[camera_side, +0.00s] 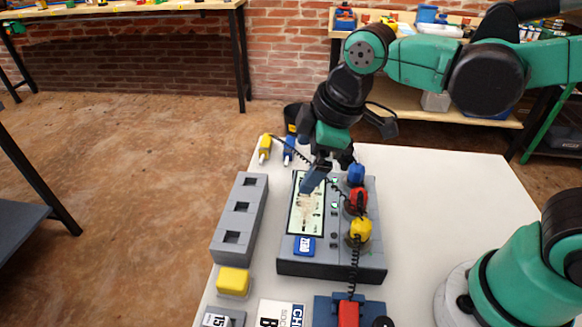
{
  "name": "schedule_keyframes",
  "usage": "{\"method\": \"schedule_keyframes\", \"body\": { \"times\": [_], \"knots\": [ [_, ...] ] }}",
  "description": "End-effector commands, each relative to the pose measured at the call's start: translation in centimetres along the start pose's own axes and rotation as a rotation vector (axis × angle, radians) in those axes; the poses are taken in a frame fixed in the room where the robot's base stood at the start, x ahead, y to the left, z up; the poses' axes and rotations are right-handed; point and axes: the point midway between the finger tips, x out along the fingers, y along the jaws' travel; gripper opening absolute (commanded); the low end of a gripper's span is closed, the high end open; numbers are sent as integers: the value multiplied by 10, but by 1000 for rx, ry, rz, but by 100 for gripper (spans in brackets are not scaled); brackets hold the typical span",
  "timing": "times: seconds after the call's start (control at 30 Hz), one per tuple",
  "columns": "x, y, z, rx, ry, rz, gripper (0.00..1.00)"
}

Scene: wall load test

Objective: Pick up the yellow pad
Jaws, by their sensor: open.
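A yellow block that looks like the pad (233,281) lies on the white table near its front left, just below the end of a long grey block. My gripper (325,175) is open and points down over the screen of a grey test device (330,262). It is well up and to the right of the yellow block, apart from it. I see nothing held between the fingers. Whether the fingertips touch the device cannot be told.
The grey block (240,208) has square holes. Red, yellow (361,229) and blue plugs sit on the device, with black coiled cables. A yellow probe (265,147) and a blue probe (289,150) lie at the back left.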

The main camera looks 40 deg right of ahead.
Motion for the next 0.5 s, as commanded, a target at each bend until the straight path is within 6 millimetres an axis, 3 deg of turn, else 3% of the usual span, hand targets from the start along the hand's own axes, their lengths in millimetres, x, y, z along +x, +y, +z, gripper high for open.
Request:
{"method": "schedule_keyframes", "body": {
  "times": [0.03, 0.2, 0.33, 0.5],
  "knots": [
    [8, -12, -18, -174, -21, -47, 97],
    [38, -58, -61, -755, -74, -203, 97],
    [58, -94, -80, -1101, -88, -304, 97],
    [73, -121, -88, -1344, -90, -378, 97]
  ]
}}
